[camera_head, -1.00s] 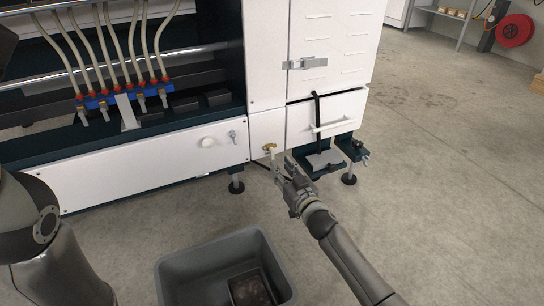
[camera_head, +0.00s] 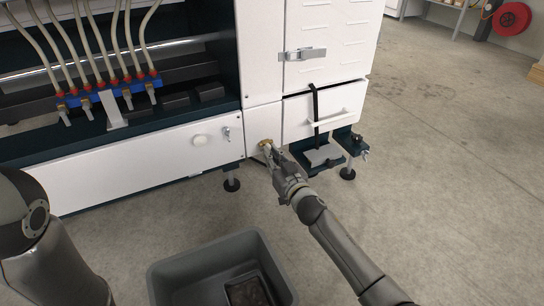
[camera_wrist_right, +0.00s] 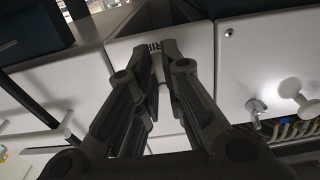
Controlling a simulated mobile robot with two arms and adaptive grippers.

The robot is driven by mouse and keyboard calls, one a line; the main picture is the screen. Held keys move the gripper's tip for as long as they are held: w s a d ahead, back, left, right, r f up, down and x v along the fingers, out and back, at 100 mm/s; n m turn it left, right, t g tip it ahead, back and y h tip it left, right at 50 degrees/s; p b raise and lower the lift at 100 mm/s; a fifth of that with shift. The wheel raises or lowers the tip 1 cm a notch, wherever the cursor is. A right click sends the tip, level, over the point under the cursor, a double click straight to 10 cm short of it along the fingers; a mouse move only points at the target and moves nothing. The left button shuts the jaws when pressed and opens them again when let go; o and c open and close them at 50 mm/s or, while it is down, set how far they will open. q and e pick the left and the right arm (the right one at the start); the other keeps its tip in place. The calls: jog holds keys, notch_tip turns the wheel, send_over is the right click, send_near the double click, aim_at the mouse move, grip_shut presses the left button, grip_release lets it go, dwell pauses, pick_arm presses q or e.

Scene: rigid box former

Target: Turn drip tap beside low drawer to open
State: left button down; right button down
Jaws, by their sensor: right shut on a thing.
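The small brass drip tap (camera_head: 264,143) is on the white front panel, just left of the low drawer (camera_head: 345,104). My right gripper (camera_head: 269,152) reaches up to it from below right and is shut on it. In the right wrist view the fingers of my right gripper (camera_wrist_right: 158,48) come close together at the white panel. They hide most of the tap there, so I cannot tell how its handle is turned. My left gripper is out of view; only part of my left arm shows at the left edge.
A grey bin (camera_head: 165,275) stands on the floor in front. A dark bracket (camera_head: 318,155) sits below the drawer, close to my right gripper. A white knob (camera_head: 199,140) and a small metal valve (camera_head: 227,133) are on the panel to the left. Floor to the right is clear.

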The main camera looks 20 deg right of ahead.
dwell(0.3)
jog(key=n+p, duration=0.1)
jog(key=n, duration=0.5)
jog(key=d+r+n+p, duration=0.1)
jog(key=n+p, duration=0.1)
jog(key=n, duration=0.4)
jog(key=n+p, duration=0.1)
jog(key=n, duration=0.4)
jog(key=shift+w+d+r+n+p, duration=0.15)
jog(key=shift+d+r+n+p, duration=0.15)
jog(key=shift+d+r+n, duration=0.1)
dwell(0.4)
jog(key=c, duration=1.5)
grip_release()
jog(key=shift+c, duration=0.2)
